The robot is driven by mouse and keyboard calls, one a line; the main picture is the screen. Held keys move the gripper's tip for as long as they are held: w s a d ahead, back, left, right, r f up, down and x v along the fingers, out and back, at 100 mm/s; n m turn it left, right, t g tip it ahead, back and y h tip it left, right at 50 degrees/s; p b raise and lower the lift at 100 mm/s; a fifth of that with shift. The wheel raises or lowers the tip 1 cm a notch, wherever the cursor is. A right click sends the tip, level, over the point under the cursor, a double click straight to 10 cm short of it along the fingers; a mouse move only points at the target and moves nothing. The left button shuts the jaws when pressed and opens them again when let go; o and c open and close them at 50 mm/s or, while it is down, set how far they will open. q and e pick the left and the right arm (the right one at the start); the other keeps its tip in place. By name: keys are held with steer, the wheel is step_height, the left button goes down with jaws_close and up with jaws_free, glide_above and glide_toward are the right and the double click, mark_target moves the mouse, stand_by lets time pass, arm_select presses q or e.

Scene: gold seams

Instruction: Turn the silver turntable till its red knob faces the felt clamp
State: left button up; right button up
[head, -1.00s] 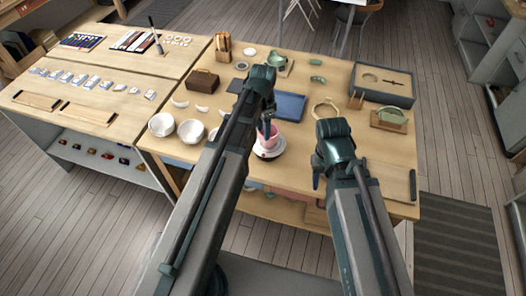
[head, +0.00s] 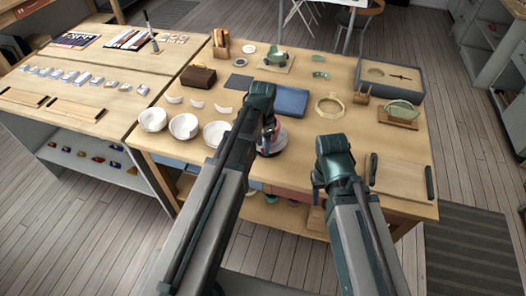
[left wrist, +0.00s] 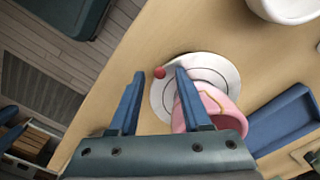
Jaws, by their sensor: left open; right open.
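The silver turntable (left wrist: 156,97) is a round disc with dark rings, near the bench's front edge. It also shows in the head view (head: 263,153), partly behind my left gripper (head: 268,126). A pink cup or bowl (left wrist: 222,103) with a gold seam stands on it. The red knob (left wrist: 159,72) is at the disc's rim and appears between the tips of my open left fingers in the left wrist view; contact cannot be told. My right gripper (head: 320,182) is open and empty over the bench's front. I cannot tell which holder is the felt clamp; a wooden stand with a green piece (head: 402,112) is at the right.
White bowls (head: 184,126) stand left of the turntable. A blue tray (head: 291,101) lies just behind it, and a gold ring-shaped holder (head: 329,106) is to the right.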

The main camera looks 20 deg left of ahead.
arm_select(q)
steer(key=shift+f, duration=0.2)
jaws_close()
stand_by(1.4)
